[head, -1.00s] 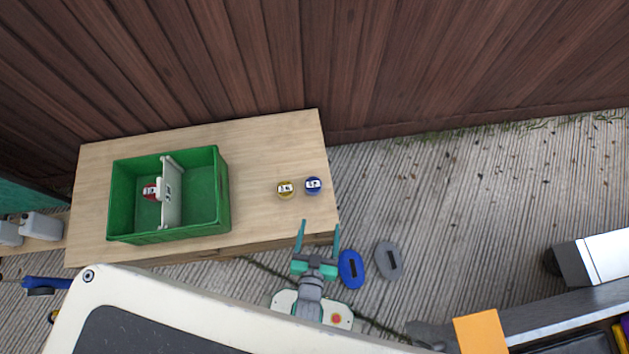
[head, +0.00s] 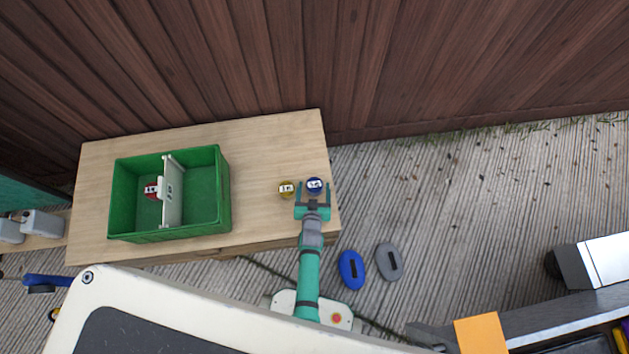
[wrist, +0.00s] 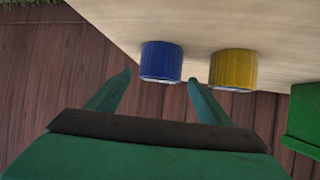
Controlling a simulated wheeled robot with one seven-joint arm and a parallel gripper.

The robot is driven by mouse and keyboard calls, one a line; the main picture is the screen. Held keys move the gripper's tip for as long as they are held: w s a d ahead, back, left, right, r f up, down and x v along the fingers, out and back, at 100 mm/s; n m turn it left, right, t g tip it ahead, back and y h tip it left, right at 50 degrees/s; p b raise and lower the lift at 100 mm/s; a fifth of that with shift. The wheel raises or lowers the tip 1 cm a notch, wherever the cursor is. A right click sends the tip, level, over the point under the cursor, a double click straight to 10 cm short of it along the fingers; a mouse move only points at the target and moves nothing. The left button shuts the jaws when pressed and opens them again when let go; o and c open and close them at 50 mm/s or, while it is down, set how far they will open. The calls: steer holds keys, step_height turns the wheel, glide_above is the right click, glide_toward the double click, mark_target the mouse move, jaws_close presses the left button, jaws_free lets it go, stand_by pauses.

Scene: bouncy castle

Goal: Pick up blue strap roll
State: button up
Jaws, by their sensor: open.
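The blue strap roll (head: 314,185) sits near the right end of the wooden table, with a white label on top. In the wrist view the blue roll (wrist: 161,61) is ahead of my fingertips and roughly between their lines. My gripper (head: 313,188) is open, its two fingers on either side of the blue roll in the head view. My gripper in the wrist view (wrist: 160,80) looks empty, and I cannot tell how far the fingers reach around the roll. A yellow roll (head: 286,188) stands just left of the blue one; it also shows in the wrist view (wrist: 233,69).
A green crate (head: 207,211) with a white divider stands on the table's left part, a red roll (head: 151,190) in its left compartment. The wooden table (head: 262,150) is bare behind the rolls. A wooden wall (head: 400,60) rises behind. Blue and grey oval pieces lie on the ground.

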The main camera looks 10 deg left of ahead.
mark_target(315, 178)
steer(key=shift+x, duration=3.35)
steer(key=shift+s, duration=0.15)
steer(key=shift+c, duration=0.2)
steer(key=shift+d, duration=0.1)
steer(key=c, duration=1.2)
steer(key=shift+r, duration=0.1)
